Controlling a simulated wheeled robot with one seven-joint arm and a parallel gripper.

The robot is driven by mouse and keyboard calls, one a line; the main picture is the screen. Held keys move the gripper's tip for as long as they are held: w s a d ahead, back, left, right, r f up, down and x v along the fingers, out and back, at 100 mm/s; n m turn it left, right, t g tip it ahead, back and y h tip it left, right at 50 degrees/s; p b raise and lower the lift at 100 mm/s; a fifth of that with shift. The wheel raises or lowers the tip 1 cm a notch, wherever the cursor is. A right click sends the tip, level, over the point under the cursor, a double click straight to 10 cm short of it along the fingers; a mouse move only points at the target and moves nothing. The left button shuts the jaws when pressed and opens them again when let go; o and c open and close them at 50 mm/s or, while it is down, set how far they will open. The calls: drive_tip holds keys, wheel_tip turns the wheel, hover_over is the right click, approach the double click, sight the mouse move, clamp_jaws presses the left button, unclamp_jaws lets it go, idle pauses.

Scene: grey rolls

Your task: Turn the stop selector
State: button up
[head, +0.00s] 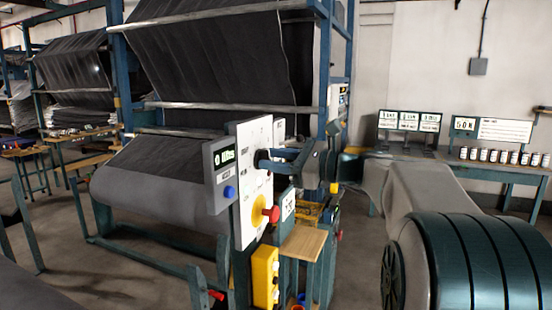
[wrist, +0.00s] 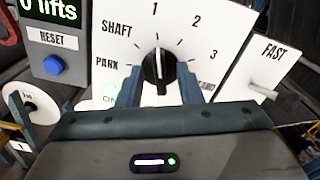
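The selector is a black knob (wrist: 158,70) with a white pointer line on a white panel (wrist: 110,45) in the wrist view. PARK, 1, 2 and 3 are printed around it, with SHAFT at upper left. The pointer stands nearly upright, toward 1. My gripper (wrist: 160,88) has its two blue fingers on either side of the knob, with a visible gap at each side; contact is not clear. In the head view my gripper (head: 262,158) is at the upper part of the panel (head: 247,215) and hides the knob.
A grey display box (wrist: 55,35) reading "0 lifts", with a blue RESET button, is left of the selector. A FAST panel (wrist: 270,65) with a lever is at right. A red mushroom button (head: 272,214) on yellow sits below my gripper. A wooden shelf (head: 303,243) juts out nearby.

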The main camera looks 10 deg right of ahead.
clamp_jaws()
drive_tip(key=shift+f+b, duration=0.15)
drive_tip(key=shift+b, duration=0.2)
drive_tip(key=shift+s+a+f+n+b, duration=0.1)
drive_tip(key=shift+f+n+b, duration=0.05)
drive_tip(key=shift+n+b, duration=3.75)
drive_tip(key=shift+s+f+n+b, duration=0.1)
drive_tip(key=shift+f+n+b, duration=0.05)
drive_tip(key=shift+n+b, duration=3.75)
drive_tip(key=shift+n, duration=0.3)
